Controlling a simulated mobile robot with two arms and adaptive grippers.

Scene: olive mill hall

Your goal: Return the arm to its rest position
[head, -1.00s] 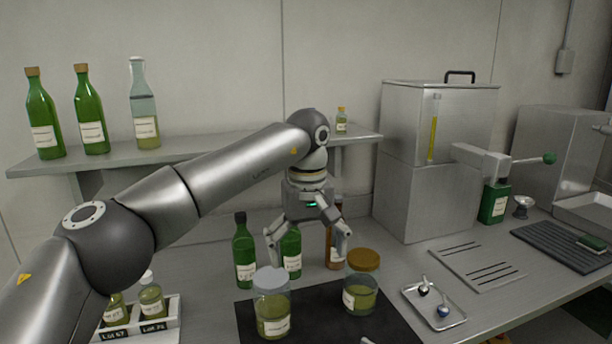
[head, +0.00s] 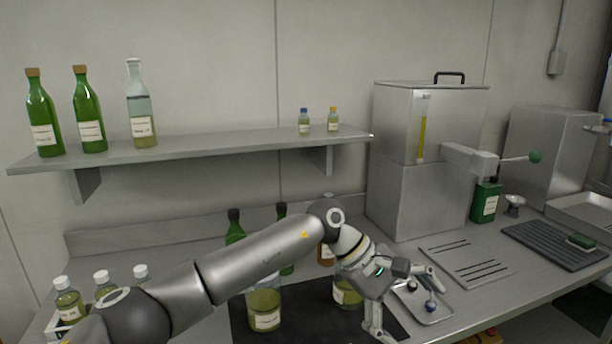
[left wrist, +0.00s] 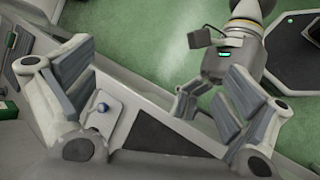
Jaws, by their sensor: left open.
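My left arm comes in from the left and reaches across the front of the bench in the head view. Its gripper (head: 408,308) is open and empty, angled down at the bench's front side, in front of the small metal tray (head: 436,318). In the left wrist view, its two spread fingers (left wrist: 150,115) have nothing between them; the bench edge and green floor show beyond. My right gripper (left wrist: 222,68) shows there over the floor, beside the bench; its finger opening is unclear. It is outside the head view.
Two jars, a left one (head: 264,312) and one partly hidden by my arm (head: 347,292), stand on a dark mat (head: 238,318). Green bottles (head: 234,228) stand behind my forearm. Small white-capped bottles (head: 68,300) are at left. A shelf (head: 200,146) and steel machine (head: 415,195) stand behind.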

